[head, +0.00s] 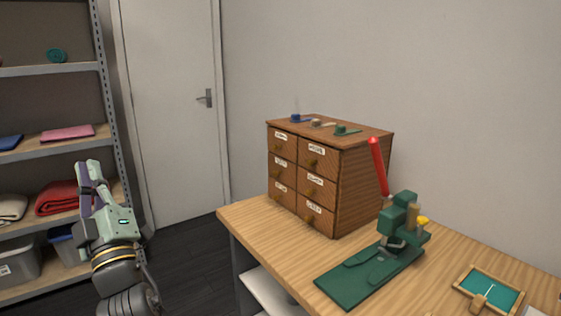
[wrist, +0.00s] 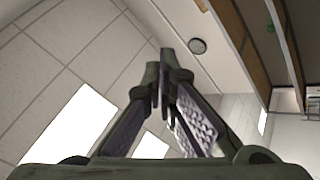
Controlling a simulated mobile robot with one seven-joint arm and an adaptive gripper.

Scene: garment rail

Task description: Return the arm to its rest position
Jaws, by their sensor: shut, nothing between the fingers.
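My gripper (head: 91,172) is at the lower left of the head view, raised with its fingers pointing up. It is in front of the shelving and apart from the table. In the wrist view my gripper (wrist: 162,62) has its two fingertips together, with nothing between them. Behind the fingers the wrist view shows the ceiling with bright light panels (wrist: 70,122). My arm runs down from the gripper to the bottom edge of the head view, where its lower part is cut off.
A wooden table (head: 262,240) carries a drawer cabinet (head: 362,185), a green press with a red lever (head: 378,165) and a small green-lined tray (head: 513,311). Metal shelving (head: 50,70) holds folded cloths and bins at left. A closed door (head: 170,110) stands behind. Dark floor (head: 190,262) is clear between shelving and table.

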